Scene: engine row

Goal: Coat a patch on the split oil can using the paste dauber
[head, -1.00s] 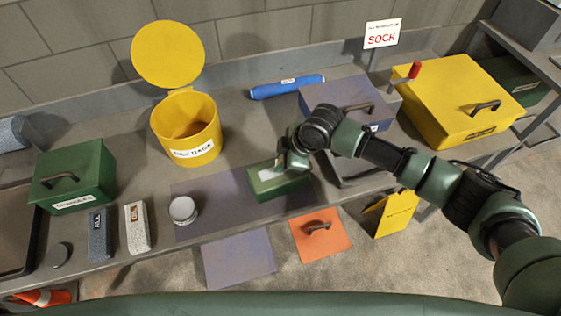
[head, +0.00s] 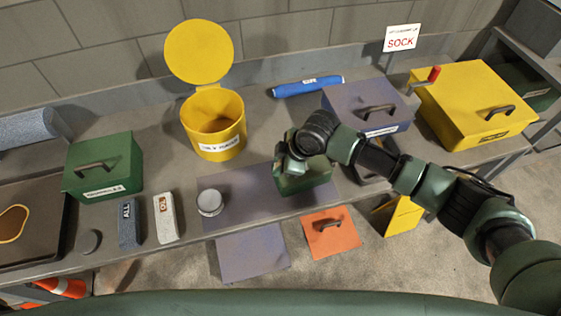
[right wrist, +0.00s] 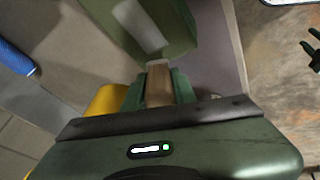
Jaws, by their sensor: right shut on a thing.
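The green oil can (head: 308,181) lies on the purple-grey mat (head: 240,207) near the bench's front edge. In the right wrist view, the can (right wrist: 178,20) shows a pale grey-white patch (right wrist: 150,32) on its face. My right gripper (right wrist: 158,88) is shut on a brown, wood-like handle, which I take for the paste dauber (right wrist: 158,78). The dauber's far end reaches toward the can; I cannot tell whether it touches. In the head view, my right gripper (head: 291,156) is over the can's far left part and hides the patch. My left gripper is not seen.
A round pale-lidded tin (head: 210,203) stands on the mat's left part. An open yellow bin (head: 215,130) stands behind. A purple box (head: 365,105) and yellow box (head: 475,105) stand right.

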